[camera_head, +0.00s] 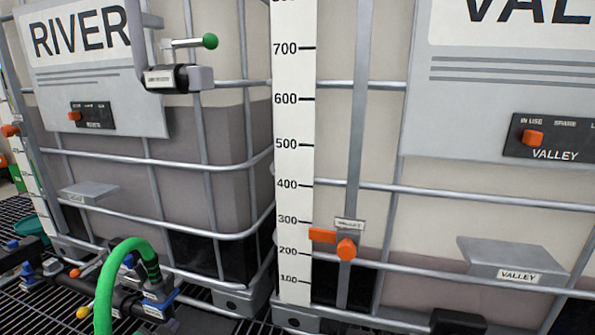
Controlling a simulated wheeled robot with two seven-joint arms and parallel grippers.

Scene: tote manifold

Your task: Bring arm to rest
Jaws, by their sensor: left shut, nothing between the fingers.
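I can make out neither of my grippers nor my arms for certain in the head view. Two caged totes fill the view. The left one carries a RIVER sign (90,60), and the right one carries a VALLEY sign (500,75). A white level scale (295,150) stands between them. An orange slider (346,249) sits on the upright post of the right tote, between about 200 and 300 on the scale, with an orange tab (322,235) beside it.
A grey pipe with a black valve (170,78) and a green-knobbed handle (209,41) juts out at upper left. A green hose (120,265) arches up from a dark pipe manifold (130,300) at lower left. Small grey shelves (510,256) project from the totes. The floor is black grating.

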